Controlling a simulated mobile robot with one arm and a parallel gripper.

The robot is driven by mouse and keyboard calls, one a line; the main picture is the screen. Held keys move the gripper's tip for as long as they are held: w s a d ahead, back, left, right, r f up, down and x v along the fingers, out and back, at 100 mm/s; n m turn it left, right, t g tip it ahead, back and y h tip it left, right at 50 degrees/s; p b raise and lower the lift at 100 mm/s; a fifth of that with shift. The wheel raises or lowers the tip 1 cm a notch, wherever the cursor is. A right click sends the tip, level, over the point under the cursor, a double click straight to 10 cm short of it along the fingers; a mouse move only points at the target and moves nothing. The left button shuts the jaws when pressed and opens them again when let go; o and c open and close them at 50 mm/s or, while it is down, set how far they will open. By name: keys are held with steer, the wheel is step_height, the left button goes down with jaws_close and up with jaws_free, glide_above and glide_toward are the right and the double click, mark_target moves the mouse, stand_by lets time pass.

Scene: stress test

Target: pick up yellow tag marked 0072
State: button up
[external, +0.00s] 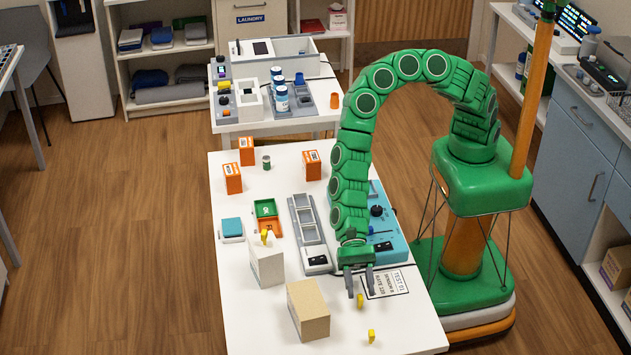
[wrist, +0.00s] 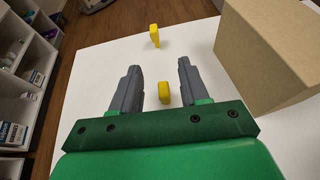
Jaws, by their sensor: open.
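A small yellow tag (external: 360,300) stands on the white table just below my gripper (external: 361,293). It also shows in the wrist view (wrist: 165,92), between the two grey fingers and apart from both. A second yellow tag (external: 371,336) stands nearer the table's front edge; in the wrist view it is farther out (wrist: 154,36). A third yellow piece (external: 264,236) is at the top of a white box. No number is readable on any of them, so I cannot tell which is 0072. My gripper points down, open and empty, its fingers (wrist: 159,70) spread.
A cardboard box (external: 309,312) stands left of my gripper, close to the right in the wrist view (wrist: 275,55). The white box (external: 267,265) is behind it. A printed card (external: 387,283) lies right of the fingers. The table (external: 400,335) is clear toward its front right corner.

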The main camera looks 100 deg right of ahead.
mark_target(361, 303)
steer(key=shift+f, duration=0.95)
steer(key=shift+a+f, duration=0.75)
steer(key=shift+f, duration=0.35)
steer(key=shift+a+f, duration=0.2)
steer(key=shift+a, duration=0.4)
steer(key=shift+c, duration=0.4)
jaws_close()
